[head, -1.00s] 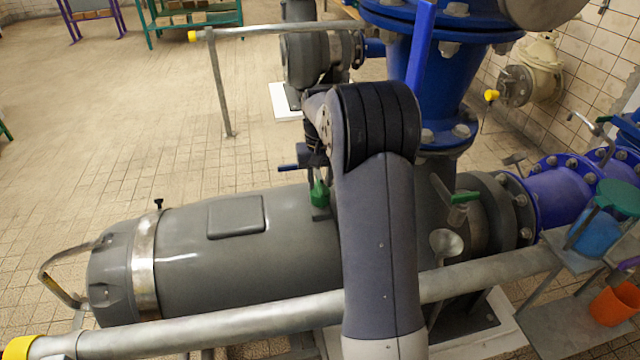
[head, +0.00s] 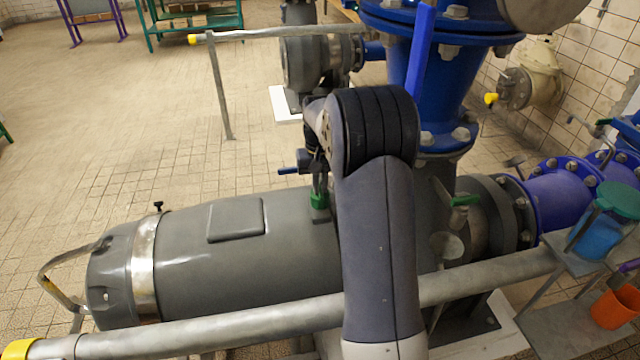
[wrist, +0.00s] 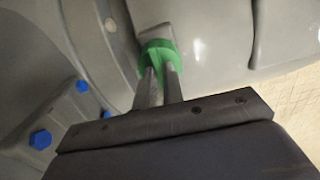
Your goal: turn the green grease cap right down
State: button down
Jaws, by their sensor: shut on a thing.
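The green grease cap (head: 319,201) sits on a small grey block on top of the grey pump motor, just left of my arm in the head view. In the wrist view the green cap (wrist: 158,48) shows at the tips of the two grey fingers. My gripper (head: 319,189) points down at it from above. The fingers of my gripper (wrist: 160,72) are closed on the cap, which hides part of it. The thread under the cap cannot be seen.
A galvanised rail (head: 250,322) runs across the front. Blue bolt heads (wrist: 40,139) show at left in the wrist view.

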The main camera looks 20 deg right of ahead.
aim_at(320, 189)
jog(key=shift+r, duration=0.1)
jog(key=shift+r+m+p, duration=0.2)
jog(key=shift+m+p, duration=0.7)
jog(key=shift+p, duration=0.25)
jog(key=shift+f+m+p, duration=0.25)
jog(key=shift+m+p, duration=0.4)
jog(key=shift+m, duration=0.45)
jog(key=c, duration=1.5)
grip_release()
notch_tip(320, 189, up, 11)
jog(key=shift+f+p, duration=0.15)
jog(key=shift+p, duration=0.75)
